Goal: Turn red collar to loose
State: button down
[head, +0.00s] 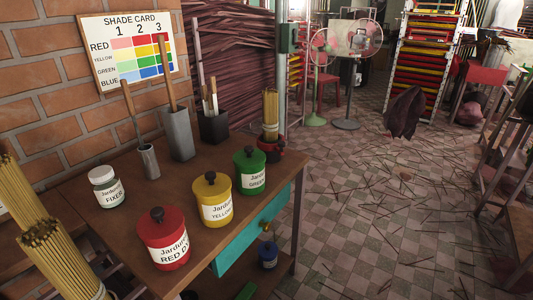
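I cannot make out a part that is clearly a red collar. A red lidded jar (164,250) labelled as red dye stands upright near the front edge of the wooden table (124,225). Its lid is red with a dark knob, and it looks closed. A red holder (271,155) with a dark opening stands at the table's far right corner, around or under a bundle of thin sticks (270,115); I cannot tell which. My gripper is not in view.
Yellow (212,188) and green (249,182) jars and a white-labelled fixer jar (106,197) share the table. Grey holders (179,135) with tools stand behind. A teal drawer front (250,238) is below. Tiled floor (390,220) right is mostly open, littered with sticks.

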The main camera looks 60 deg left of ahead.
aim_at(280, 146)
jog(key=u, duration=1.9)
jog(key=k, duration=0.95)
jog(key=z, duration=0.2)
jog(key=i, duration=1)
